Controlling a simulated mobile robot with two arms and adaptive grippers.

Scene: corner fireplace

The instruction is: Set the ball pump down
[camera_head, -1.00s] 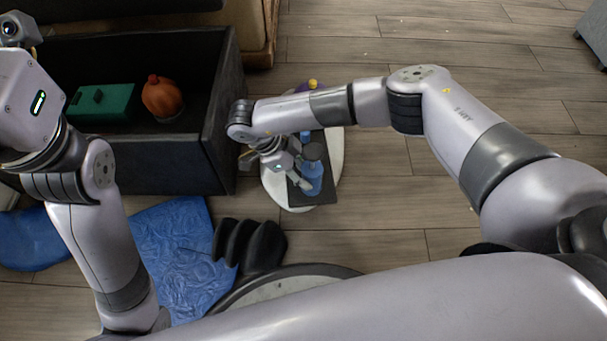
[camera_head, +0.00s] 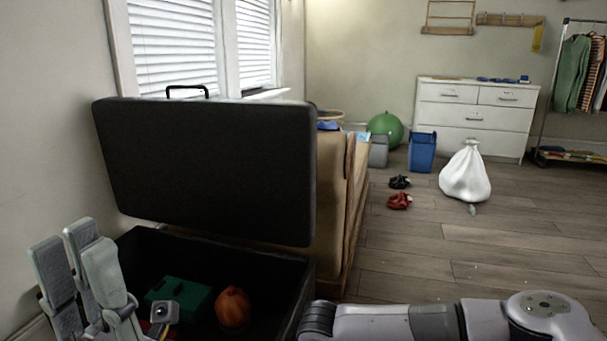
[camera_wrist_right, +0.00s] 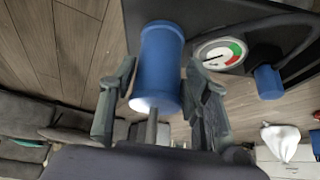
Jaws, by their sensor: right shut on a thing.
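The ball pump shows in the right wrist view as a blue cylinder (camera_wrist_right: 161,58) with a metal rod, a round gauge (camera_wrist_right: 220,53) with green and red zones, and a dark frame with a black hose. A smaller blue part (camera_wrist_right: 267,82) sits beside the hose. My right gripper (camera_wrist_right: 160,72) has its fingers on both sides of the blue cylinder and is shut on it. What bears the pump's weight cannot be told. The head view does not show the pump or right gripper. My left gripper (camera_head: 78,245) is open and empty, fingers up, at the lower left.
A black storage bench (camera_head: 160,240) stands with its lid (camera_head: 215,165) raised; a green box (camera_head: 182,296) and an orange-red object (camera_head: 233,308) lie inside. A white bag (camera_head: 466,175), red shoes (camera_head: 400,201) and a blue bin (camera_head: 422,152) stand farther off. Floor (camera_head: 450,245) at right is clear.

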